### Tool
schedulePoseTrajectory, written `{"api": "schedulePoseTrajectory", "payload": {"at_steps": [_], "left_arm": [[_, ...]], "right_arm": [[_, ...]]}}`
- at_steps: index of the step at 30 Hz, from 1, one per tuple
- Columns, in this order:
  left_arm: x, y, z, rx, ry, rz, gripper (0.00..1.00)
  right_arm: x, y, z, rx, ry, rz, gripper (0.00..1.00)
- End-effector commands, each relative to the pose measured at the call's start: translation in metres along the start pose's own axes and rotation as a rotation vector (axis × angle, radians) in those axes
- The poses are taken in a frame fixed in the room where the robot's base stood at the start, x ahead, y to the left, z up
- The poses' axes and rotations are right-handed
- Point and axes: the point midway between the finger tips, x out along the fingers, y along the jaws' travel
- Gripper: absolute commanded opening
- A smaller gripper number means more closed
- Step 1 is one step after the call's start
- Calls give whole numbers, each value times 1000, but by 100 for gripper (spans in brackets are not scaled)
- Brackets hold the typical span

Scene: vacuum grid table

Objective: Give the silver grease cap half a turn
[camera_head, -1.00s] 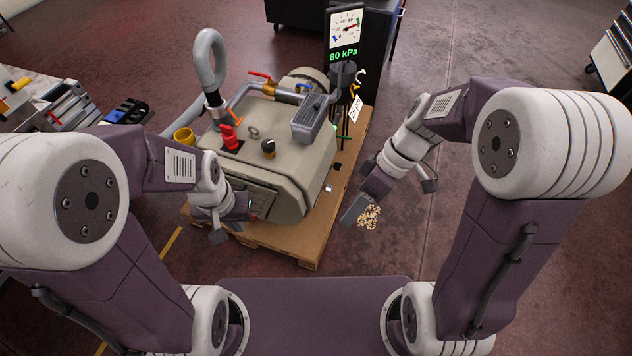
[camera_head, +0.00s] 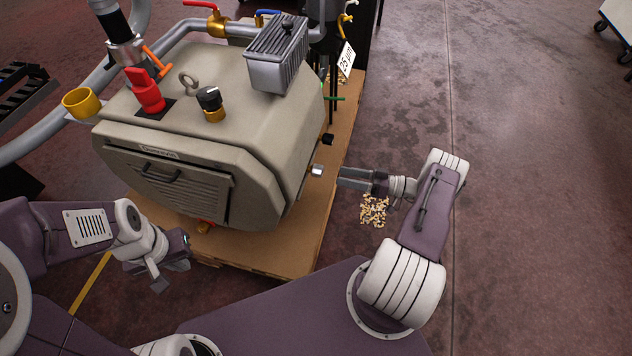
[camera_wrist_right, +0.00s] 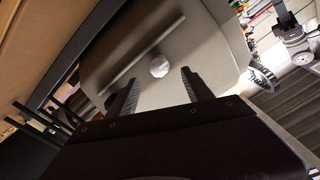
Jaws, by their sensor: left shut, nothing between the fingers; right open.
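The silver grease cap (camera_head: 317,170) sticks out low on the right side of the beige pump housing (camera_head: 160,130). It also shows in the right wrist view as a pale faceted knob (camera_wrist_right: 159,66). My right gripper (camera_head: 342,178) is open and points left at the cap from just to its right. In the right wrist view the cap lies just beyond and between the two fingertips (camera_wrist_right: 160,80), apart from them. My left gripper (camera_head: 182,248) is shut and empty, low in front of the pump's front left corner.
The pump stands on a wooden pallet (camera_head: 290,240). Pale granules (camera_head: 374,210) lie on the floor below my right gripper.

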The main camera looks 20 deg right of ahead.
Motion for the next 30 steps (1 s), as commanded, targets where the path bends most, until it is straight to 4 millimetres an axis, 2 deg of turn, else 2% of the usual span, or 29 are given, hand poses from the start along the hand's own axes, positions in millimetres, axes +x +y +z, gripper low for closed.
{"api": "schedulePoseTrajectory", "payload": {"at_steps": [4,7,15,21,30], "left_arm": [[2,0,0,0,1,0,0],[4,0,0,0,1,0,0],[24,0,2,0,0,0,0],[32,-1,3,0,0,0,0],[31,-1,3,0,0,0,0]], "right_arm": [[-3,2,0,-2,2,7,59],[4,2,1,-2,0,5,59],[58,3,4,-1,-2,2,59],[84,2,2,-2,-2,4,59],[88,2,0,-2,0,6,59]]}}
